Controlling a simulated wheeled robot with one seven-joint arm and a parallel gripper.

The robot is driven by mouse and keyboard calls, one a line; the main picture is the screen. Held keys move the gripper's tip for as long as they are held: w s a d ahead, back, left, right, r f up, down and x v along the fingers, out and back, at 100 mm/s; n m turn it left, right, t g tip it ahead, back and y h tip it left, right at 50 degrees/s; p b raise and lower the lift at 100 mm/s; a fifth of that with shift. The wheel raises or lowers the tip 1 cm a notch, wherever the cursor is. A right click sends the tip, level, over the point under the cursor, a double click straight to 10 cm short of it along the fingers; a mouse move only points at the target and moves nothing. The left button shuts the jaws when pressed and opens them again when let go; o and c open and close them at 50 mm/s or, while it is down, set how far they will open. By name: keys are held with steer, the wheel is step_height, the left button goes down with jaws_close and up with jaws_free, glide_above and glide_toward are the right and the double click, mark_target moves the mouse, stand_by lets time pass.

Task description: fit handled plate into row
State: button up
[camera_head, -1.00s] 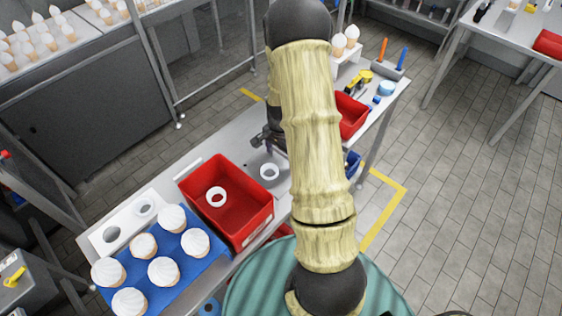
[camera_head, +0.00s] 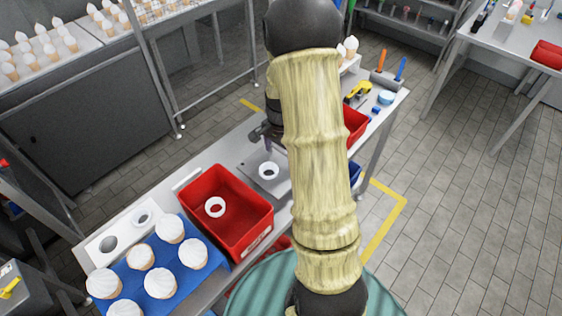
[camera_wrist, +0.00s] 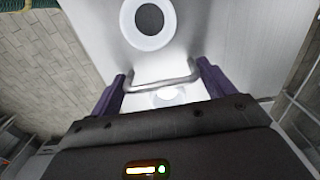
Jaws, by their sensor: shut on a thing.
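The handled plate (camera_head: 257,179) is a flat grey metal plate with a white ring on top, seen left of my arm in the head view. In the wrist view the plate (camera_wrist: 85,20) fills the middle, with its ring near the top. Its bar handle (camera_wrist: 160,82) lies between my gripper's purple fingers (camera_wrist: 161,88). My gripper (camera_head: 268,144) is shut on the handle. My arm hides the plate's right side in the head view. I cannot tell whether the plate touches the table, nor pick out the row with certainty.
A red bin (camera_head: 258,242) with a white ring inside stands left of the plate. A white holder (camera_head: 125,229) and a blue tray (camera_head: 205,282) of white-topped cones lie farther left. Another red bin (camera_head: 356,127) and tools are partly behind my arm.

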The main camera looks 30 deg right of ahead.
steer(key=shift+w+r, duration=0.1)
steer(key=shift+r, duration=1.95)
